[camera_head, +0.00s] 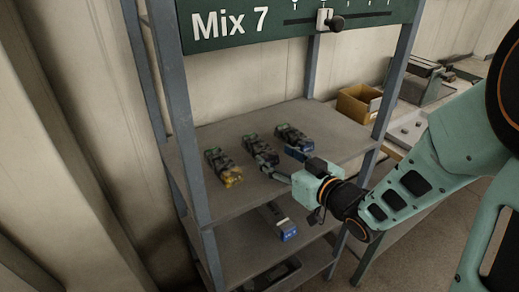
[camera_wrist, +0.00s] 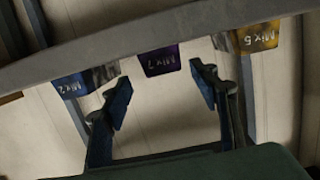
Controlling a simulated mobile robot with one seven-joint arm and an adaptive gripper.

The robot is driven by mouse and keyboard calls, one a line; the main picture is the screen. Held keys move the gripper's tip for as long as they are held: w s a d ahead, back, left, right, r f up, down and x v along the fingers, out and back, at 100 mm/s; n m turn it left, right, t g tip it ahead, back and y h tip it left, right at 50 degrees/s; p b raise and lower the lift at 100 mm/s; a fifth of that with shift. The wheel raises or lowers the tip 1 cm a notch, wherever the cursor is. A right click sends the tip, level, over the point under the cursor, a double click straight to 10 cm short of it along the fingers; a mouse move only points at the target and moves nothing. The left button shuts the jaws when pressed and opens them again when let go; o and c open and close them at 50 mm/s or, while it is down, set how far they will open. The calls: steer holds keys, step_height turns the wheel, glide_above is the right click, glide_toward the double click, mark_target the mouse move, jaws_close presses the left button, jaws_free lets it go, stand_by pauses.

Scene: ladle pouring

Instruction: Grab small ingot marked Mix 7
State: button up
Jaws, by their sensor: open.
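The ingot marked Mix 7 has a purple end in the wrist view (camera_wrist: 160,59), its label upside down. It is the middle one (camera_head: 252,141) of three dark ingots on the upper shelf in the head view, its end partly hidden by my gripper. My gripper (camera_head: 281,161) is open and empty at the shelf's front. In the wrist view its two blue-padded fingers (camera_wrist: 162,92) are spread, with the Mix 7 end beyond and between them, apart from both pads.
Another blue-ended ingot (camera_head: 286,231) lies on the lower shelf. Shelf posts (camera_head: 186,130) and the Mix 7 sign (camera_head: 240,22) frame the shelf. A yellow bin (camera_head: 355,103) stands right.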

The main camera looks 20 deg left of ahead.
mark_target(259, 144)
steer(key=x, duration=0.7)
steer(key=shift+s+a, duration=0.1)
steer(key=shift+a, duration=0.15)
steer(key=shift+w+a+f, duration=0.1)
steer(key=shift+w+a, duration=0.2)
jaws_close()
